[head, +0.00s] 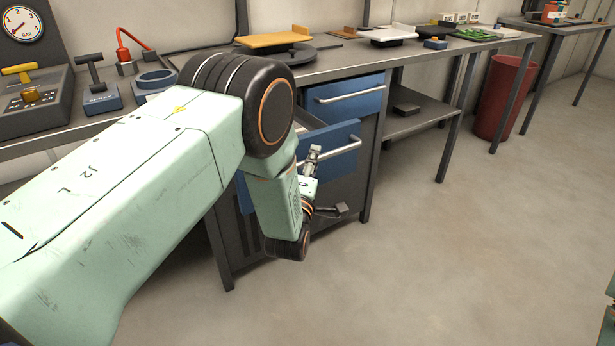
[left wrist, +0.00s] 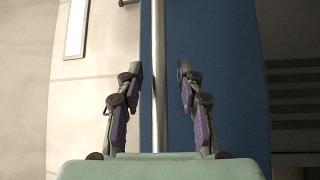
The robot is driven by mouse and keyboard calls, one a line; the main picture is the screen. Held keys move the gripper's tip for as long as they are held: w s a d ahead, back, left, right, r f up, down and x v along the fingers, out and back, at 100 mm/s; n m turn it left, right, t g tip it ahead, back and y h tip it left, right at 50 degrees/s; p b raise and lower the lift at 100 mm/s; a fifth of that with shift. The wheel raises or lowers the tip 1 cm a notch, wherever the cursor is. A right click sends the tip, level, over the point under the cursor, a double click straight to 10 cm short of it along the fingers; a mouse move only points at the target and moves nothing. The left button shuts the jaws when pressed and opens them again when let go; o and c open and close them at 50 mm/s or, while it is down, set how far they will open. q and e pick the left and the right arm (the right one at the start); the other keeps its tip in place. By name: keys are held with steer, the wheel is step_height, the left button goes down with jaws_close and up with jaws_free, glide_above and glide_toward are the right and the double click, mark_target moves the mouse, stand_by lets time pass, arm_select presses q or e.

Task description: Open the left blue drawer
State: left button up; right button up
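The left blue drawer (head: 345,138) under the bench stands pulled out, with part of its inside showing behind its front. Its pale bar handle (head: 340,149) crosses the front. My left gripper (head: 314,160) is at this handle, partly hidden by its own wrist. In the left wrist view the handle (left wrist: 158,90) runs between the two open fingers (left wrist: 160,85), with a gap on each side, in front of the blue drawer front (left wrist: 230,70). My arm hides the drawer's left part in the head view.
Another blue drawer (head: 350,96) to the right is closed. The bench top (head: 340,67) carries a yellow plate (head: 272,40), gauges and tools. A low shelf (head: 415,118) and a red bin (head: 503,97) stand to the right. The floor (head: 460,260) in front is clear.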

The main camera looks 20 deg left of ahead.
arm_select(q)
steer(key=s+d+f, duration=0.1)
steer(key=s, duration=1)
steer(key=shift+d+f, duration=0.15)
steer(key=shift+f, duration=0.1)
steer(key=s+a+f+m+g+h, duration=0.1)
steer(key=s+a+f+m+g, duration=0.1)
steer(key=s+f+m+g, duration=1.45)
steer(key=s+f+g, duration=0.1)
steer(key=s, duration=0.9)
steer(key=s+f+m+g+h+p, duration=0.1)
steer(key=s+f+g, duration=0.1)
steer(key=s, duration=0.9)
steer(key=shift+a+f, duration=0.35)
steer(key=shift+a, duration=0.05)
